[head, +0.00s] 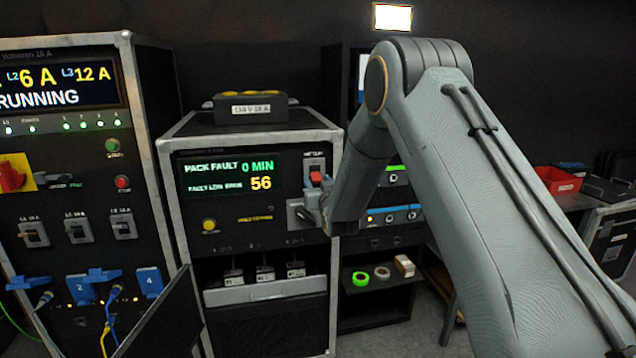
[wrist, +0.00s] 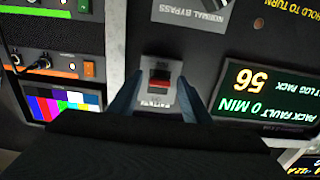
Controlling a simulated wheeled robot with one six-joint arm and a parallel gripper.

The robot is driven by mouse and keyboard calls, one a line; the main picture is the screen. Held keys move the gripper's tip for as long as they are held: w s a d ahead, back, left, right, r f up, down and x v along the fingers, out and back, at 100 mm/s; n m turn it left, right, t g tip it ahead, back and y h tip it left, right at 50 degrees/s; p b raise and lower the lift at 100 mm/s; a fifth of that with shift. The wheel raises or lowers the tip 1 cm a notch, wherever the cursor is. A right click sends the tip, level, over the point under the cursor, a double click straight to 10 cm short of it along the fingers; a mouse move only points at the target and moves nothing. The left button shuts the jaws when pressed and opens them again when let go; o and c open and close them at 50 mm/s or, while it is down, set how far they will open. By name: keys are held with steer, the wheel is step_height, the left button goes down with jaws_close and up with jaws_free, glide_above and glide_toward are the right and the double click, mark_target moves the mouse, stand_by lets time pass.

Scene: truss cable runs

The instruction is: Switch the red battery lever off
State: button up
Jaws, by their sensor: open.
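The red battery lever (head: 316,178) sits on a pale switch plate at the upper right of the battery unit's front panel. In the wrist view, where the panel appears upside down, the red lever (wrist: 159,79) is near the middle on its plate. In the wrist view my gripper (wrist: 160,88) is open, with one blue-grey finger on each side of the switch plate. I cannot tell whether the fingers touch it. The lever's exact tilt is unclear.
The battery unit's display (head: 230,175) reads PACK FAULT 0 MIN and 56. A yellow button (head: 208,225) is below it. A power rack (head: 70,180) with a RUNNING display stands left. A shelf (head: 375,300) with tape rolls and a red bin (head: 558,180) are right.

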steer(key=c, duration=1.1)
steer(key=shift+o, duration=0.3)
steer(key=b, duration=0.3)
steer(key=shift+w+f+t, duration=0.1)
steer(key=shift+f+t, duration=0.25)
steer(key=shift+t, duration=0.05)
steer(key=t+b, duration=0.1)
steer(key=b, duration=0.1)
steer(key=shift+w+f+y+b, duration=0.1)
steer(key=shift+f+y+b, duration=0.1)
steer(key=shift+y+b, duration=0.15)
steer(key=shift+b, duration=0.4)
steer(key=shift+r, duration=0.1)
steer(key=o, duration=1)
steer(key=shift+o, duration=0.2)
